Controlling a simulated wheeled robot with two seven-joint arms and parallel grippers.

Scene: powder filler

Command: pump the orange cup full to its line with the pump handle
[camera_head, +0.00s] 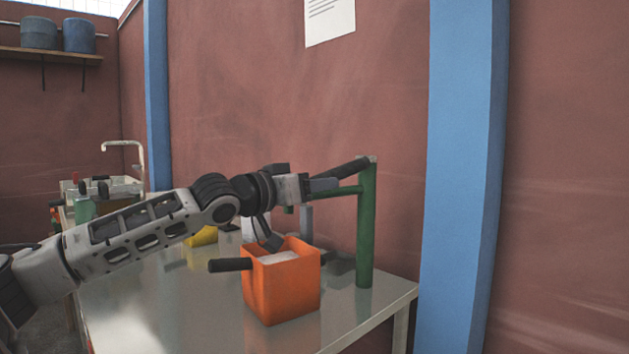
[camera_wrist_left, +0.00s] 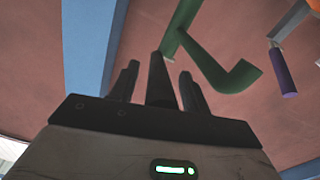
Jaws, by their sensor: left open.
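The orange cup (camera_head: 283,293) stands upright on the metal table, with its black side handle pointing left. Pale material shows inside it; its fill line cannot be made out. The green pump stand (camera_head: 366,230) rises behind and right of the cup, and its green spout arm (camera_head: 346,191) reaches left above the cup. The black pump handle (camera_head: 343,169) slopes down left from the post top to my left gripper (camera_head: 318,184). In the left wrist view the open fingers (camera_wrist_left: 158,85) lie either side of the pump handle (camera_wrist_left: 159,72), with gaps visible. The green spout (camera_wrist_left: 232,77) is beside them.
The metal table (camera_head: 145,300) has bare room front left. A yellow object (camera_head: 203,237) lies behind my left arm. A green bottle (camera_head: 84,208) and a faucet (camera_head: 139,150) are far left. A blue column (camera_head: 460,170) stands right of the table.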

